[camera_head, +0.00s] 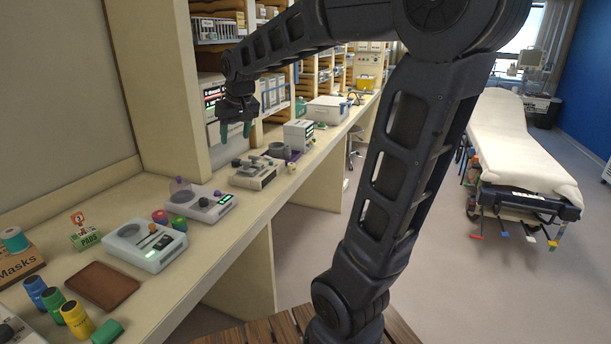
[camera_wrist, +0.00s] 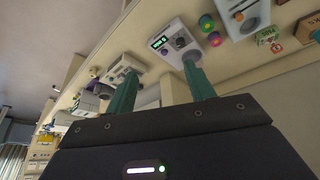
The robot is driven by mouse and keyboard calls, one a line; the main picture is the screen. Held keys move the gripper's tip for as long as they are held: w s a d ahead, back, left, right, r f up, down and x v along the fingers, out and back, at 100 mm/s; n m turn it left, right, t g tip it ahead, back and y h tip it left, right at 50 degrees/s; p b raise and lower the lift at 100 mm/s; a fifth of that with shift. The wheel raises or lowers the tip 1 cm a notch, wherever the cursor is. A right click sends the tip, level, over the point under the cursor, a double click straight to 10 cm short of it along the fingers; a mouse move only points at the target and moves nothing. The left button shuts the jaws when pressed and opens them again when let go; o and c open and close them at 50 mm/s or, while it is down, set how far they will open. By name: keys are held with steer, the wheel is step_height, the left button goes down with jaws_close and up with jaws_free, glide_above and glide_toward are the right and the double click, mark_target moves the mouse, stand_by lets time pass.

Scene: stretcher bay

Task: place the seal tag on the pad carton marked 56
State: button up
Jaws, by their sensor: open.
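A small green carton lettered PADS (camera_head: 86,239) stands on the counter at the left in the head view, and it also shows at the upper right of the wrist view (camera_wrist: 266,35). A red and white tag-like piece (camera_head: 78,219) stands upright at its top; I cannot tell whether it is the seal tag. I cannot read a 56. My gripper (camera_head: 236,130) is open and empty, raised above the counter, well behind and to the right of the carton. Its two green fingers are apart in the wrist view (camera_wrist: 160,67).
A grey device (camera_head: 146,245), a purple-lidded device (camera_head: 200,203), a brown tray (camera_head: 102,285), colored jars and a Masks box (camera_head: 20,268) crowd the counter. Shelves stand behind my gripper. A stretcher (camera_head: 515,145) is at the right.

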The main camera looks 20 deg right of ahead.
steer(key=s+d+f+m, duration=0.1)
steer(key=s+d+f, duration=0.2)
steer(key=s+d, duration=0.3)
steer(key=s+d+f+m+h, duration=0.1)
steer(key=s+d, duration=0.6)
steer(key=s, duration=0.7)
step_height(320, 180, down, 3)
steer(key=shift+d+r+m, duration=0.1)
steer(key=shift+d+m, duration=0.05)
steer(key=shift+m, duration=0.45)
steer(key=shift+s, duration=0.1)
